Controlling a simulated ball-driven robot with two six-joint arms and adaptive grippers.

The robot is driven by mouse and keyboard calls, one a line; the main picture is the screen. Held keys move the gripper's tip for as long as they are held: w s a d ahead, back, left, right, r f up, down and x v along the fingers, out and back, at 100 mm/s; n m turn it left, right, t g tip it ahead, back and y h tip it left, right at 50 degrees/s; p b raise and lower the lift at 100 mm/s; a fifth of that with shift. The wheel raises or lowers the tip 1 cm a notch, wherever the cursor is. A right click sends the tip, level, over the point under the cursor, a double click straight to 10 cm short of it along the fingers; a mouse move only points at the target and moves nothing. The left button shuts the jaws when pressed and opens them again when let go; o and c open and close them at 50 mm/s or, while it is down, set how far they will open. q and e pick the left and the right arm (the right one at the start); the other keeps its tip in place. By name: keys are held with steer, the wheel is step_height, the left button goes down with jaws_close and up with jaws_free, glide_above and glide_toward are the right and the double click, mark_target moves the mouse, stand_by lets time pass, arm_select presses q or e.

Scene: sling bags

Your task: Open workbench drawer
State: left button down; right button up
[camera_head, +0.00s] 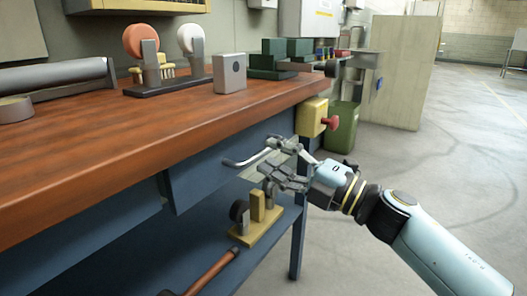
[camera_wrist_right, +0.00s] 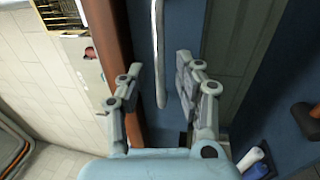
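The workbench drawer has a blue-grey front (camera_head: 200,182) below the wooden top, with a silver bar handle (camera_head: 240,163). The left end of the front stands slightly out from the bench frame; I cannot tell how far the drawer is open. My right gripper (camera_head: 278,163) is at the right part of the handle and hides its right end. In the right wrist view the handle (camera_wrist_right: 159,55) runs between the spread fingers of the right gripper (camera_wrist_right: 157,75), with gaps on both sides. My left gripper is not in view.
The wooden benchtop (camera_head: 130,140) overhangs the drawer. A yellow box with a red knob (camera_head: 313,116) is at the bench corner. A yellow-based fixture (camera_head: 257,225) sits on the lower shelf. A green bin (camera_head: 343,125) stands beyond. The floor to the right is clear.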

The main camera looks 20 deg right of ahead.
steer(key=shift+x, duration=1.4)
jaws_close()
